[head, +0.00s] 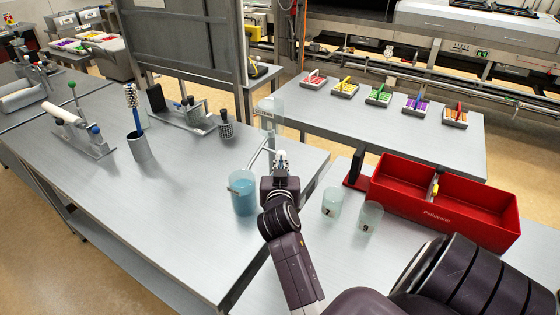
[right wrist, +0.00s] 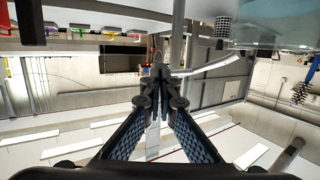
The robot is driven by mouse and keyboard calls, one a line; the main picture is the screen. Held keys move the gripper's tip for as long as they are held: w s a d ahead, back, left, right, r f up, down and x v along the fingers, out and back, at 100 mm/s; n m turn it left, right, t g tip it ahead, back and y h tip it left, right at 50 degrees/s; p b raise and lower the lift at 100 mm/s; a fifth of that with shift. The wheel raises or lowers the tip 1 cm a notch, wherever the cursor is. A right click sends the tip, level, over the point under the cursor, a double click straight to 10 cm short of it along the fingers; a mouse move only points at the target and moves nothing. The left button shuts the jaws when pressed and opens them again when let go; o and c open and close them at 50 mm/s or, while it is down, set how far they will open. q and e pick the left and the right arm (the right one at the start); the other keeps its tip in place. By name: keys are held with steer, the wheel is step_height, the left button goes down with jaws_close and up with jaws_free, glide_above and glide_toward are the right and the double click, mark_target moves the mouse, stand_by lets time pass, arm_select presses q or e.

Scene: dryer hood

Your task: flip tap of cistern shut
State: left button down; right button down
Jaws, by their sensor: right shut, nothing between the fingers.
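A clear vessel (head: 271,112), which looks like the cistern, stands on a pale frame at the right edge of the long table. My right gripper (head: 281,158) is just in front of and below it, shut and empty. The tap cannot be made out in the head view; my gripper may cover it. In the right wrist view the shut fingertips (right wrist: 160,73) meet with nothing between them. A translucent body (right wrist: 275,22) fills the upper right there. A beaker of blue liquid (head: 242,195) stands on the table left of my right wrist. My left gripper is out of view.
Two frosted cups (head: 332,202) and a red divided bin (head: 445,215) stand on the right table. A holder with a brush (head: 138,142) and a rack (head: 190,115) stand farther left. The long table's front is clear.

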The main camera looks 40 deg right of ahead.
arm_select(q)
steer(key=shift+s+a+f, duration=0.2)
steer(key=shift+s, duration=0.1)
arm_select(e)
steer(key=shift+w+d+r, duration=0.1)
steer(key=shift+d+r, duration=0.05)
steer(key=shift+d, duration=0.55)
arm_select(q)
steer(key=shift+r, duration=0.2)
